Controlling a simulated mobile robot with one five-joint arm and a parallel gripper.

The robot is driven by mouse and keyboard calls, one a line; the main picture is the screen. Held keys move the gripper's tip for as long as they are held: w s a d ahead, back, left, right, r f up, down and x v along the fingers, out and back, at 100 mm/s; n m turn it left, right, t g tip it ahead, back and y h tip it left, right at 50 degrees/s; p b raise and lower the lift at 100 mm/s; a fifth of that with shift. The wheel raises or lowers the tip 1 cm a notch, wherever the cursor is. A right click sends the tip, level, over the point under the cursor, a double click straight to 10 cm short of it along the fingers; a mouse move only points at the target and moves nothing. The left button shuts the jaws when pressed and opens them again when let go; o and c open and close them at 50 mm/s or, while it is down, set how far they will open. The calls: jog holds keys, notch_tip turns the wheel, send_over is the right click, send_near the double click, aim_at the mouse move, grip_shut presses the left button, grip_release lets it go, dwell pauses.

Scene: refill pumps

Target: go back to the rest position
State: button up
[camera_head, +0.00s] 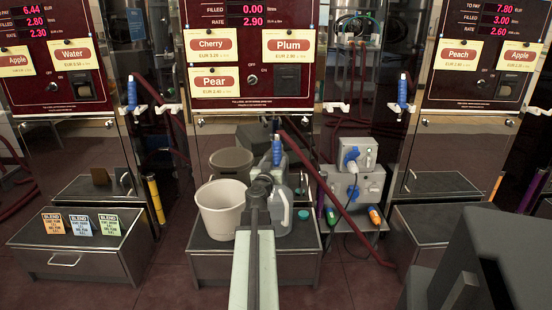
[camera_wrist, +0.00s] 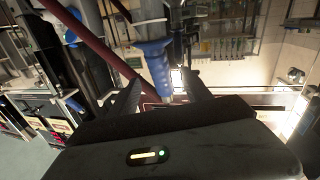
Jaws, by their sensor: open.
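My gripper (camera_wrist: 161,80) is open, with its two dark fingers apart in the wrist view. A blue-handled nozzle (camera_wrist: 156,62) shows in line with the gap between the fingers; I cannot tell how near it is. In the head view my arm reaches forward over the middle platform, and my gripper (camera_head: 264,180) is small and dark there. A blue nozzle (camera_head: 277,152) stands just beyond it. Other blue nozzles hang on the left (camera_head: 131,93) and right (camera_head: 403,92) pumps.
A dark red hose (camera_head: 345,208) crosses to the right. Grey boxes with blue plugs (camera_head: 358,185) stand beside it. Blend cards (camera_head: 80,224) stand left.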

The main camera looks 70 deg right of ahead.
jog(key=shift+s+a, duration=0.15)
jog(key=shift+a, duration=1)
